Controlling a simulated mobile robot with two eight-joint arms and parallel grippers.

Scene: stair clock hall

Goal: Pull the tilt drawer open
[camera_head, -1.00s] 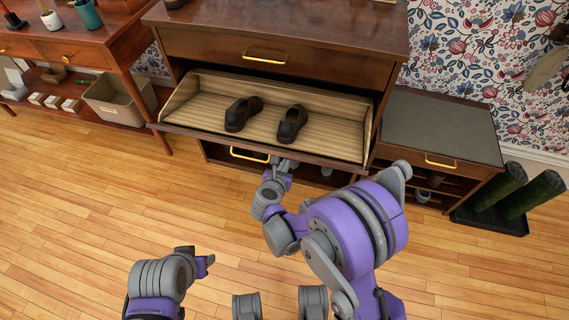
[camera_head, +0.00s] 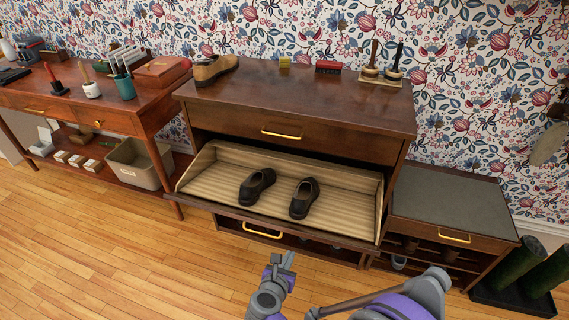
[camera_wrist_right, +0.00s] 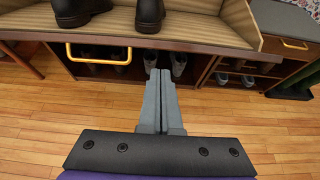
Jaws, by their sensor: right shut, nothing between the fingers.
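The tilt drawer (camera_head: 222,187) of the brown shoe cabinet is tipped open, its ribbed beige inside facing up. A pair of dark shoes (camera_head: 257,186) lies in it. A yellow handle (camera_head: 262,231) shows just below its front edge, and it also shows in the right wrist view (camera_wrist_right: 98,60). My right gripper (camera_head: 288,262) is shut and empty, in front of and below the drawer's front edge. In the right wrist view its fingertips (camera_wrist_right: 160,76) lie right of the handle, apart from it. My left gripper is out of view.
A closed upper drawer with a yellow handle (camera_head: 281,134) is above. A low grey-topped cabinet (camera_head: 450,205) stands at the right, beside boots in a tray (camera_head: 515,299). A desk (camera_head: 75,115) with a bin (camera_head: 135,163) is at the left. The wood floor in front is clear.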

